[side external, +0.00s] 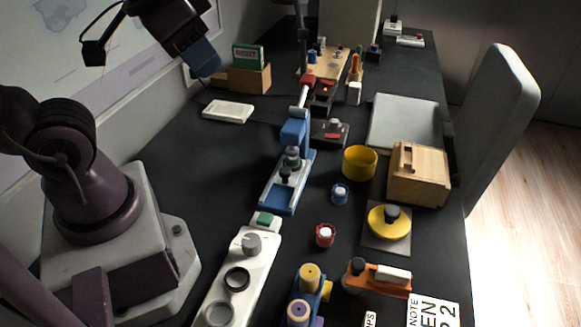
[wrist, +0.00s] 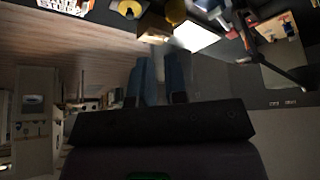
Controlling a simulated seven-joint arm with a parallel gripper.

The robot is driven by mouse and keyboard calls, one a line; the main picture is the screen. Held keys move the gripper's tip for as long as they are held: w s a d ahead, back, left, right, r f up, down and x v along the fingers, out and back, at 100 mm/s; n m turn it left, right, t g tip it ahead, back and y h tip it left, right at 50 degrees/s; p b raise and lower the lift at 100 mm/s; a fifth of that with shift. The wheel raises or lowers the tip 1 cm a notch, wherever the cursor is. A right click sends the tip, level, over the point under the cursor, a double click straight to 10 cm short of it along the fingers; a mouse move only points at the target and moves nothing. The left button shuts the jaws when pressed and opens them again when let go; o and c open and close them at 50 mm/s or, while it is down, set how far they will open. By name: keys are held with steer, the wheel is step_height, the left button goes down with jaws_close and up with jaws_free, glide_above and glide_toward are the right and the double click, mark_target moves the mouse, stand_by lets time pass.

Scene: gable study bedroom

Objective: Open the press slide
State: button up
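The blue press (side external: 294,133) stands in the middle of the dark desk in the side view. It has an upright blue body, a dark plunger with a grey-green collar, and a long pale base framed in blue (side external: 281,196). A lever with a red end (side external: 307,79) rises behind its top. I cannot tell how far its slide is moved. My gripper (side external: 205,64) is high at the upper left, well apart from the press. In the wrist view my gripper's two blue fingers (wrist: 160,78) show a gap with nothing between them. The press is not clear in that view.
A wooden box (side external: 419,174) is at the right. A white slab (side external: 228,111) lies at the left.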

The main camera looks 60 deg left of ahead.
steer(key=o, duration=0.4)
steer(key=shift+d+f, duration=0.15)
steer(key=shift+d, duration=0.25)
steer(key=shift+c, duration=0.2)
steer(key=o, duration=0.3)
steer(key=d+f+g, duration=0.1)
steer(key=f, duration=0.2)
steer(key=w+d+f+g+h, duration=0.1)
steer(key=d+f+g, duration=0.1)
steer(key=f, duration=0.1)
steer(key=w+d+f+m+g+h, duration=0.1)
steer(key=f, duration=0.1)
steer(key=shift+d+f+g, duration=0.15)
steer(key=shift+f+g, duration=0.25)
steer(key=shift+o, duration=0.2)
steer(key=n+t+y, duration=0.2)
steer(key=n+y, duration=0.3)
steer(key=n, duration=0.5)
glide_toward(285, 171)
steer(key=shift+x, duration=4.4)
